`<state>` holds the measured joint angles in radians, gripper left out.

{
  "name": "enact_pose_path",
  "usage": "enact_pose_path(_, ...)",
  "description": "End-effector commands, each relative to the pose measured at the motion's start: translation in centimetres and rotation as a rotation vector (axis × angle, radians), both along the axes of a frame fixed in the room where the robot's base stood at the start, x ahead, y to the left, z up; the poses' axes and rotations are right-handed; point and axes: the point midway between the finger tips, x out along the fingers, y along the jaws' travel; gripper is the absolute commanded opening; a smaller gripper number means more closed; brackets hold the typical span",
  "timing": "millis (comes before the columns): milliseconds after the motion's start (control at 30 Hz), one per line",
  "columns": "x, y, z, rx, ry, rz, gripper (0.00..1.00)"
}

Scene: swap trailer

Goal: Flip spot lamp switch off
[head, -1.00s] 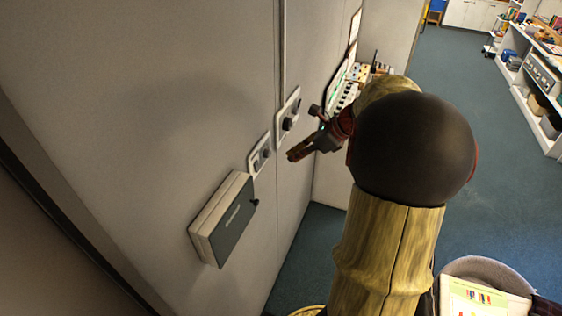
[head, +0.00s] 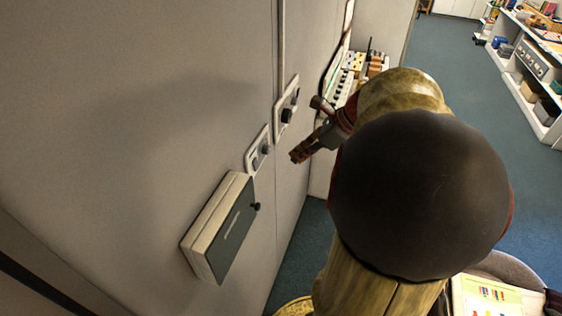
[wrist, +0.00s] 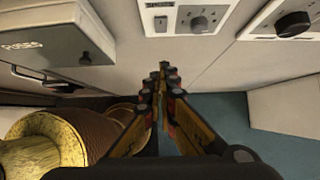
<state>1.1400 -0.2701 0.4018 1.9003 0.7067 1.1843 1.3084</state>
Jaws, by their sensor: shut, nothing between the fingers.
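A small white wall plate (head: 258,150) carries a switch and a knob. In the wrist view the plate (wrist: 188,17) is at the top centre, with a small dark rocker switch (wrist: 161,24) on its left and a grey round knob (wrist: 199,24) on its right. The label above the switch is cut off and hard to read. My gripper (head: 299,155) is shut and empty, to the right of the plate and apart from it. In the wrist view the gripper's closed fingertips (wrist: 163,70) are below the plate.
A second plate with a dark knob (head: 287,114) is on the wall beyond the first. A fuse box (head: 222,228) juts from the wall on the near side. A shelf unit (head: 520,75) stands far right, and blue floor (head: 455,80) lies between.

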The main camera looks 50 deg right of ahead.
Motion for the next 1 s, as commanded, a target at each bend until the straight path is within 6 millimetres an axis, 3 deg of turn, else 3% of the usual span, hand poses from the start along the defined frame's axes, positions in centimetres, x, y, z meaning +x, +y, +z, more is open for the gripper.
enact_pose_path(500, 5.2, 2.3, -7.6, 0.003, 0.003, 0.004, 0.0)
enact_pose_path(733, 8.0, 3.4, -7.8, 0.0, 0.001, 0.004, 0.0)
enact_pose_path(1000, 8.8, 3.7, -8.0, 0.0, 0.001, 0.001, 0.0)
